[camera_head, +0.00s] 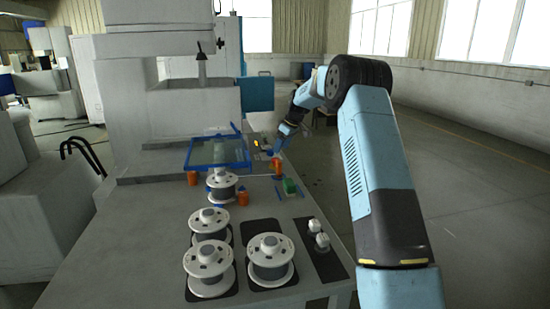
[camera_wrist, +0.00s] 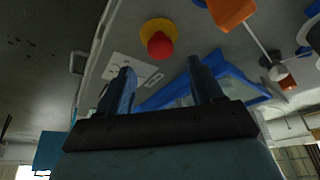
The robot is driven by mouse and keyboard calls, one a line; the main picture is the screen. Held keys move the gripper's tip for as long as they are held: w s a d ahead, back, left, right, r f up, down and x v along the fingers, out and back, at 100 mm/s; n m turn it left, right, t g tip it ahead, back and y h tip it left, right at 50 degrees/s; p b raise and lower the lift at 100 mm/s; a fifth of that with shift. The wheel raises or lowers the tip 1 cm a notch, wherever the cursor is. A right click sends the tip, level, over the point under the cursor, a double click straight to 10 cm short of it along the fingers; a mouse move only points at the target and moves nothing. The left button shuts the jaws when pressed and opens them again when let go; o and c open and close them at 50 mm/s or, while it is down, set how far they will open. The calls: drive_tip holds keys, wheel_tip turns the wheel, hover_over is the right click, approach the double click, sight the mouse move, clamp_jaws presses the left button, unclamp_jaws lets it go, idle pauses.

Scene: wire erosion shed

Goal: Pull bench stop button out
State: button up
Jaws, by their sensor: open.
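The bench stop button (camera_wrist: 160,43) is a red round knob on a yellow base, upper middle in the wrist view. It is on the grey bench surface, beyond the fingertips and roughly between their lines. My gripper (camera_wrist: 160,70) is open, with its two dark fingers apart and nothing between them. I see no contact with the button. In the head view my gripper (camera_head: 278,148) is low over the far right part of the bench (camera_head: 130,240). The button cannot be made out clearly there.
An orange piece (camera_wrist: 232,12) with a thin white rod is near the button; it also shows in the head view (camera_head: 276,169). A blue-framed tray (camera_head: 190,157) is to the left. Wire spools (camera_head: 270,258) and a green block (camera_head: 290,187) are nearer. Open floor is right of the bench.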

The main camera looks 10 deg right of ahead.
drive_tip(key=shift+x, duration=3.15)
drive_tip(key=shift+c, duration=0.2)
clamp_jaws()
